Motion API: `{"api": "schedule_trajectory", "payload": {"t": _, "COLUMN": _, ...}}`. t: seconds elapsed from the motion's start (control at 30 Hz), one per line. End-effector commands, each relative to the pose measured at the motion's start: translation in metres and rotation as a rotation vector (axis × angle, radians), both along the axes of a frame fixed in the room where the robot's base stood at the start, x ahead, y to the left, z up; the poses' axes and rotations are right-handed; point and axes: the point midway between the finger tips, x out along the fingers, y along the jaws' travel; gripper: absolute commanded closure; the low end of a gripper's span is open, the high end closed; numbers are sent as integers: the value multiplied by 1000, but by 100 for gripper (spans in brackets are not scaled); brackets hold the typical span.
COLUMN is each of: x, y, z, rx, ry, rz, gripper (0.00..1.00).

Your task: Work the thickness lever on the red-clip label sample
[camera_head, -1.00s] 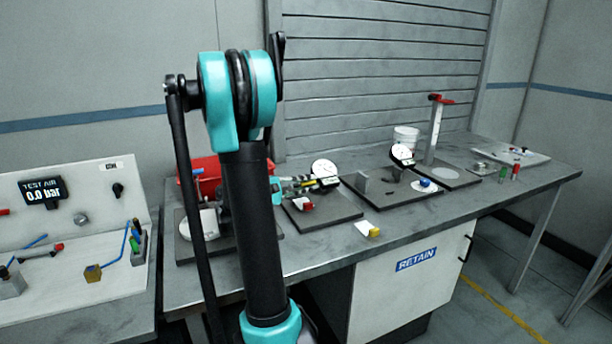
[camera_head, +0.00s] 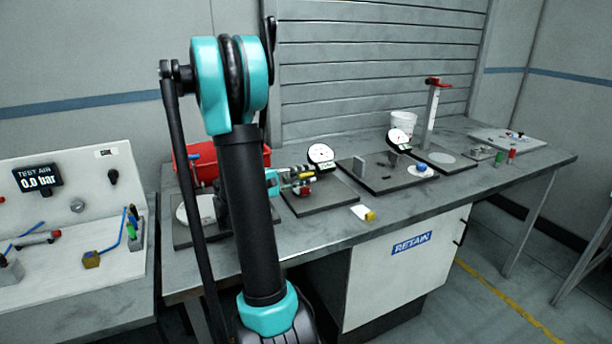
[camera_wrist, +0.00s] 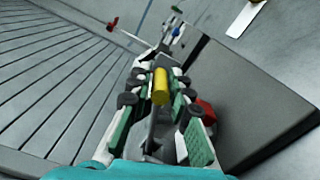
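The thickness gauge with its white dial (camera_head: 321,154) stands on a dark base plate (camera_head: 335,197). The red clip (camera_head: 304,191) of the label sample shows low at the gauge, partly hidden by my gripper (camera_head: 300,177). Red also shows right of the fingers in the wrist view (camera_wrist: 206,112). My gripper reaches in from the left, at the gauge's near side below the dial. In the wrist view, a yellow cylinder (camera_wrist: 160,86), apparently the lever's knob, lies between the fingertips. Whether the fingers press on it cannot be told. The label itself is mostly hidden.
A white label with a yellow clip (camera_head: 363,213) lies on the bench right of the gauge. A second dial gauge (camera_head: 399,136) and a blue-clip sample (camera_head: 421,169) stand further right. A red bin (camera_head: 203,158) is behind my arm. Bare bench lies along the front edge.

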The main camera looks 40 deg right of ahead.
Motion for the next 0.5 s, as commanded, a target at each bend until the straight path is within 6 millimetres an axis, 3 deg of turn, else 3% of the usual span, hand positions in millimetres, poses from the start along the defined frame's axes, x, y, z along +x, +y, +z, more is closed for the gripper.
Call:
{"api": "schedule_trajectory", "payload": {"t": 0.1, "x": 0, "y": 0, "z": 0, "rx": 0, "ry": 0, "rz": 0, "gripper": 64}}
{"api": "schedule_trajectory", "payload": {"t": 0.5, "x": 2, "y": 6, "z": 0, "rx": -1, "ry": 0, "rz": 1, "gripper": 64}}
